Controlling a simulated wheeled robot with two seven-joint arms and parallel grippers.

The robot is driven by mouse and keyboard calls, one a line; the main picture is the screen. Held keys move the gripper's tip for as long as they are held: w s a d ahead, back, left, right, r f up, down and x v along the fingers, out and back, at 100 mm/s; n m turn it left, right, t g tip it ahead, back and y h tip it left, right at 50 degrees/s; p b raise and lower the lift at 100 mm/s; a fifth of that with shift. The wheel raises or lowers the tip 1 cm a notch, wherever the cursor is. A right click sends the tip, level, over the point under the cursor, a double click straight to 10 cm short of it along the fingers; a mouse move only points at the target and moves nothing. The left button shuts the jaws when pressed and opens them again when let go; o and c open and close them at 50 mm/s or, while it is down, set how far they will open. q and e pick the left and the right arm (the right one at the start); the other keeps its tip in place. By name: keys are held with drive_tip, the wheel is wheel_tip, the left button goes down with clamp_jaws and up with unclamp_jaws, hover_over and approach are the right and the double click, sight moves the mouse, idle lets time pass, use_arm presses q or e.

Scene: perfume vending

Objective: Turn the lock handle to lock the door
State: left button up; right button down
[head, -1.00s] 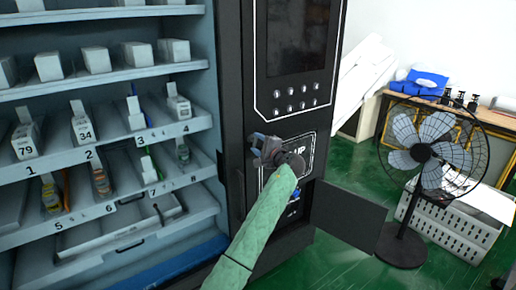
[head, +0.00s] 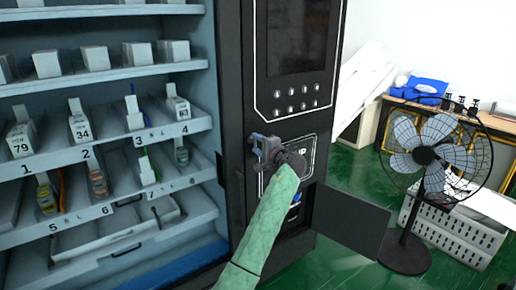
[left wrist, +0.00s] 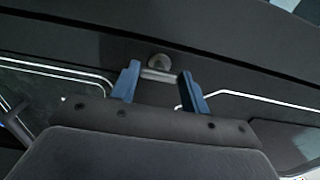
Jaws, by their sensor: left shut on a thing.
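The lock handle (left wrist: 158,74) is a small grey metal bar with a round end, on the dark front of the vending machine. In the head view my left gripper (head: 264,148) is against the machine's black front panel (head: 262,118), below the round buttons, and hides the handle. My green-sleeved left arm reaches up to it from below. My right gripper is not in view.
Open shelves (head: 110,160) with small boxes and numbered slots are on the left. A black flap (head: 350,219) stands open below right of my gripper. A fan (head: 437,155), a grey crate (head: 455,230) and a table stand on the right. Green floor is free between.

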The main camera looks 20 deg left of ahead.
use_arm(q)
drive_tip(key=shift+f, duration=0.2)
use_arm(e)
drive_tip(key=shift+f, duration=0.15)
use_arm(q)
drive_tip(key=o, duration=0.8)
drive_tip(key=shift+o, duration=0.9)
drive_tip(key=shift+r, duration=0.1)
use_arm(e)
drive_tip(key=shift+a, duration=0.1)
use_arm(q)
drive_tip(key=b+v, duration=0.1)
drive_tip(key=v, duration=0.6)
drive_tip(key=shift+s+d+b, duration=0.25)
drive_tip(key=shift+d+b, duration=0.1)
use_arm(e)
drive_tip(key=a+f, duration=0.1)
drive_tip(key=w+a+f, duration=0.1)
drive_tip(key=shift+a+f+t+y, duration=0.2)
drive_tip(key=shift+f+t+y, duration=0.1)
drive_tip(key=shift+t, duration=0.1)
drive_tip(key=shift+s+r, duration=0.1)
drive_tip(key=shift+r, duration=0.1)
use_arm(q)
drive_tip(key=shift+n, duration=0.3)
